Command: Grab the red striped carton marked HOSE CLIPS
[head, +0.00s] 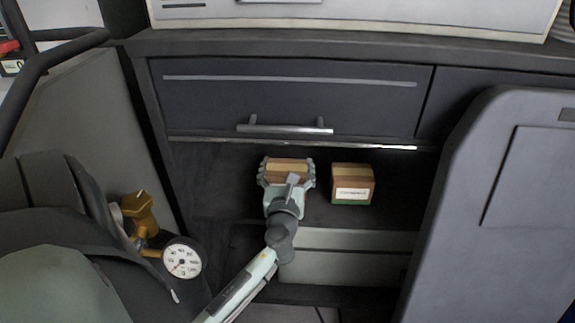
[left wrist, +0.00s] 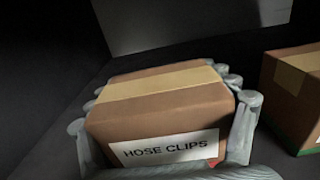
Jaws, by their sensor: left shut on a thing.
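The carton marked HOSE CLIPS (left wrist: 165,122) is brown with tan tape along its top and a white label facing the left wrist camera. A small bit of red shows at its lower right corner; the rest of its lower edge is hidden by the gripper. In the head view the carton (head: 287,167) is in the open shelf below the drawer. My left gripper (head: 287,178) is shut on it, with fingers along its left and right sides. I cannot tell whether the carton touches the shelf. My right gripper is not in view.
A second brown carton (head: 352,185) with a green stripe stands just right of the held one, with a gap between. The drawer (head: 290,95) with its metal handle is above. A grey panel (head: 500,210) stands at right, a pressure gauge (head: 182,261) at lower left.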

